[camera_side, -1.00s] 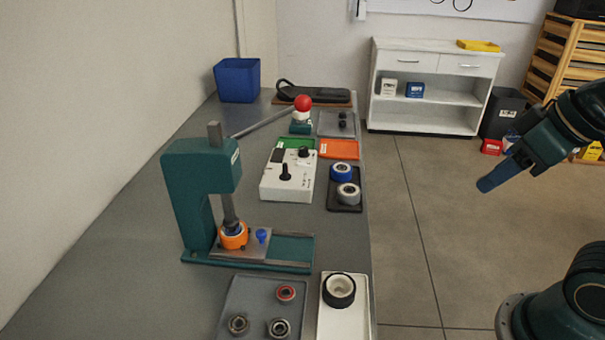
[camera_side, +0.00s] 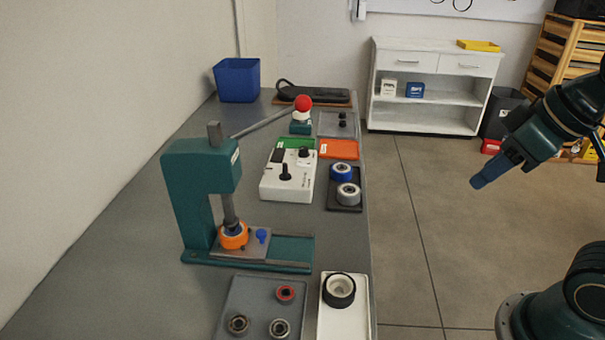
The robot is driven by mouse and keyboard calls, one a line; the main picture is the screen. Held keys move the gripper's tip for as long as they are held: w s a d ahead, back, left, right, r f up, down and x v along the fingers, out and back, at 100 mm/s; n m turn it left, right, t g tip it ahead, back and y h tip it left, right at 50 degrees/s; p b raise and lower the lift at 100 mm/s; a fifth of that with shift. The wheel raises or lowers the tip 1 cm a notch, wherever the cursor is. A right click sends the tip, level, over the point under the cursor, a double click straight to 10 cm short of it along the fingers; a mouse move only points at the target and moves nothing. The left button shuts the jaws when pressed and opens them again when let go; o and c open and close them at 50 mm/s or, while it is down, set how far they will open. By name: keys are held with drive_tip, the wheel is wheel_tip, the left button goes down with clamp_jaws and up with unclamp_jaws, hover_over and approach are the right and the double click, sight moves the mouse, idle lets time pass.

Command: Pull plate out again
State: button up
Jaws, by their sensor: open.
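A teal press (camera_side: 200,190) stands on the grey bench. Its grey sliding plate (camera_side: 258,248) lies on the teal base rail under the ram, with a small blue knob (camera_side: 262,235) standing on it. An orange ring part (camera_side: 233,237) sits on the plate under the ram (camera_side: 229,208); whether the ram touches it I cannot tell. The right part of the rail (camera_side: 293,248) is bare. My gripper (camera_side: 478,182) is in the air over the floor, right of the bench, well away from the plate. It holds nothing that I can see; its fingers are seen edge-on.
A grey tray with bearings (camera_side: 262,312) and a white tray with a black ring (camera_side: 345,318) are at the bench front. Behind the press are a white control box (camera_side: 272,187), a dark tray with wheels (camera_side: 345,205) and a red-balled lever (camera_side: 303,103). Open floor lies right.

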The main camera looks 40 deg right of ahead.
sight(262, 232)
drive_tip(key=w+a+f+n+g+y, duration=0.1)
drive_tip(key=w+a+f+n, duration=0.25)
drive_tip(key=w, duration=0.35)
drive_tip(key=w+a+f+n+g+y, duration=0.1)
drive_tip(key=w+a+f+n, duration=0.1)
drive_tip(key=w+n, duration=0.35)
drive_tip(key=w+a+f+n, duration=0.1)
drive_tip(key=w+f, duration=0.2)
drive_tip(key=w+a+f+n+g+y, duration=0.1)
drive_tip(key=w+a+f, duration=0.1)
drive_tip(key=w+f, duration=0.2)
drive_tip(key=w+a+f+n, duration=0.1)
drive_tip(key=w+a+f, duration=0.1)
drive_tip(key=w+f, duration=0.1)
drive_tip(key=shift+w+a+f+n+g+y, duration=0.1)
drive_tip(key=shift+w+f+n+g+y, duration=0.25)
drive_tip(key=shift+f, duration=0.4)
drive_tip(key=shift+w+a+f, duration=0.2)
drive_tip(key=shift+w+f, duration=0.05)
drive_tip(key=shift+f, duration=0.2)
drive_tip(key=shift+a, duration=0.1)
